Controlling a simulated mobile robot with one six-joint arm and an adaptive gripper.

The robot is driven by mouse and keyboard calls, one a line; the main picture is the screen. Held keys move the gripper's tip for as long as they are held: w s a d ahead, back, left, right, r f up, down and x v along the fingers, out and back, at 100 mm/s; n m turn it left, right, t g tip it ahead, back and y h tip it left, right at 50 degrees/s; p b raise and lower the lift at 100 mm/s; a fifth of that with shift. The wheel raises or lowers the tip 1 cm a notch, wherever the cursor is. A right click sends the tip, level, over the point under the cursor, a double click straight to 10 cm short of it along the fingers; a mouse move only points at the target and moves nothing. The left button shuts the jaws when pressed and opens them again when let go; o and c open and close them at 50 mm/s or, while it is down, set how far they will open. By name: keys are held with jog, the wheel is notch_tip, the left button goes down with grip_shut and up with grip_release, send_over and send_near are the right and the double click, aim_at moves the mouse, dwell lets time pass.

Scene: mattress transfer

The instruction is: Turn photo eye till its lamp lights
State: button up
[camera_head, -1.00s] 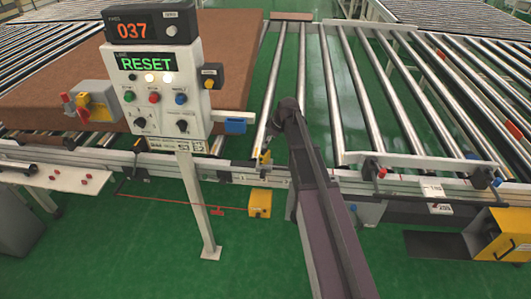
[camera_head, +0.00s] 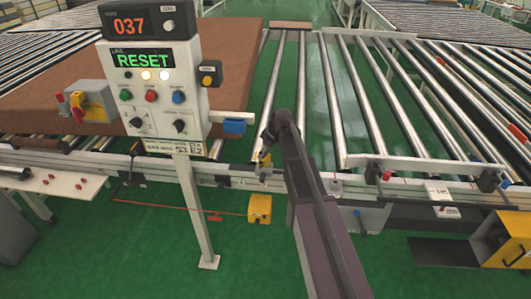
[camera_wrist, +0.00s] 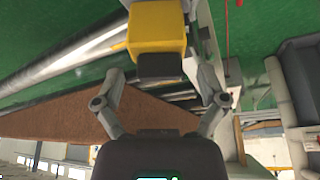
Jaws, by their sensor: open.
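The photo eye appears to be a small yellow block on the conveyor's front rail (camera_head: 265,159), beside my arm's end in the head view. In the wrist view a yellow block with a black face (camera_wrist: 157,30) is large at the top centre. My gripper (camera_wrist: 158,75) is open, with one finger to the lower left of the block and one to its lower right. No grip on it shows. In the head view my fingertips cannot be made out. I cannot make out a lit lamp on the block.
A control panel on a post (camera_head: 155,90) stands left of my arm, reading RESET and 037. A brown mattress (camera_head: 50,105) lies behind it on rollers. A yellow box (camera_head: 259,208) sits on the green floor below the rail. Bare rollers (camera_head: 365,90) extend to the right.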

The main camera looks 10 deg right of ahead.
jog(key=c, duration=1.2)
jog(key=shift+o, duration=0.2)
jog(key=shift+n+g+y, duration=0.5)
jog(key=shift+n+g, duration=0.3)
jog(key=shift+n, duration=1.5)
jog(key=o, duration=1.2)
jog(key=shift+c, duration=0.2)
